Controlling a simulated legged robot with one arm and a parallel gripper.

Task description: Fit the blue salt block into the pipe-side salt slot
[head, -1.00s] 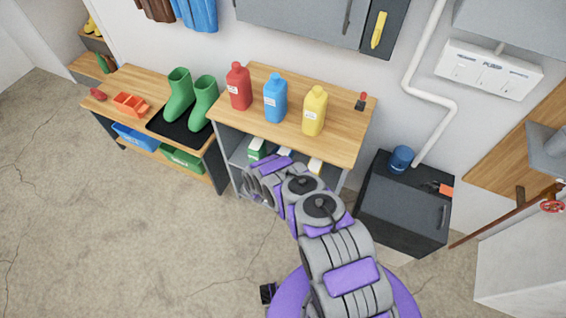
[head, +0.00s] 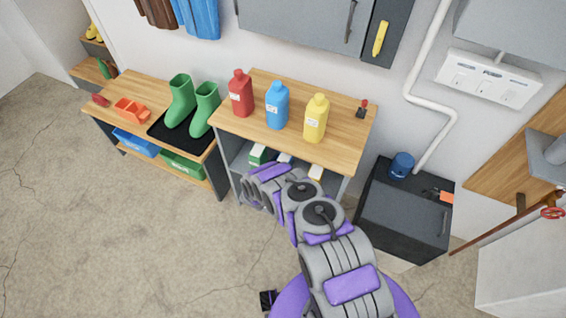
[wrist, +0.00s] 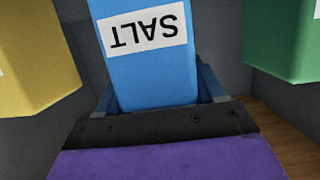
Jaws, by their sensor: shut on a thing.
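The blue salt block (wrist: 140,75) fills the middle of the wrist view, its white SALT label upside down. My gripper (wrist: 158,98) is shut on it, with a finger at each side of its near end. A yellow block (wrist: 38,65) stands apart on the left of the wrist view and a green block (wrist: 285,45) on the right. In the head view my gripper is at the shelf under the bench, mostly hidden by my arm. There the green block (head: 257,155) is on the left and the yellow block (head: 316,172) on the right. I cannot make out the salt slot.
Red (head: 240,95), blue (head: 276,107) and yellow bottles (head: 315,120) stand on the wooden bench top (head: 345,115) above the shelf. A black cabinet (head: 405,215) stands to the right, below a white pipe (head: 440,135). The floor (head: 120,230) at left is clear.

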